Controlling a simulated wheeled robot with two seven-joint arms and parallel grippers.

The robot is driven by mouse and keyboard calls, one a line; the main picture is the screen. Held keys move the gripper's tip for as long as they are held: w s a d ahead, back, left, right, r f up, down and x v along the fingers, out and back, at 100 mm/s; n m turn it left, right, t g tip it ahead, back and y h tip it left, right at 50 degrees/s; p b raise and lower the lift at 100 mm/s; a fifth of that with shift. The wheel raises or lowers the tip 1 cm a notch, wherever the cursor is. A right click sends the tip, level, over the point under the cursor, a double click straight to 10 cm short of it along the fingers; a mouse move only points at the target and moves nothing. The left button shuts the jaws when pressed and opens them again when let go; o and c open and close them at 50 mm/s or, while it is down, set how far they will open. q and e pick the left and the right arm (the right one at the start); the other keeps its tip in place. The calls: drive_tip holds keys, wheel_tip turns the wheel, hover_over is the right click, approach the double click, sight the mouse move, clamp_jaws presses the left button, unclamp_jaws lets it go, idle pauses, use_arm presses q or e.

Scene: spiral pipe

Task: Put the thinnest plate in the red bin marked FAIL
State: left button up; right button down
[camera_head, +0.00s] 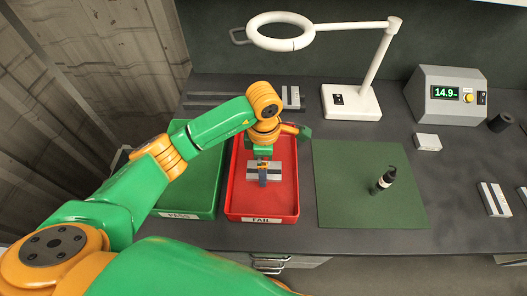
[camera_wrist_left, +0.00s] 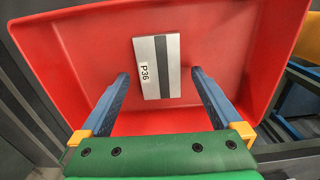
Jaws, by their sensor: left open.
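The red bin marked FAIL (camera_head: 285,211) stands on the bench; it also fills much of the left wrist view (camera_wrist_left: 75,50). A pale grey plate with a dark stripe and the label P36 (camera_wrist_left: 146,70) lies inside on the bin floor; in the head view the plate (camera_head: 277,171) is partly covered by my left gripper. My left gripper (camera_head: 263,174) is over the bin, and its two blue fingers are spread apart, one on each side of the plate, apparently not touching it. Whether this plate is the thinnest cannot be seen. My right gripper is not in view.
A green bin marked PASS (camera_head: 205,195) stands left of the red one. A green mat (camera_head: 350,205) at right holds a black tool (camera_head: 384,181). A white lamp (camera_head: 352,98) and a box with a green 14.9 readout (camera_head: 440,105) stand behind. Other plates (camera_head: 494,199) lie at right.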

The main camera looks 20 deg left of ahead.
use_arm(q)
wheel_tip(320, 180, up, 11)
drive_tip(key=shift+f+b, duration=0.2)
drive_tip(key=shift+b, duration=0.1)
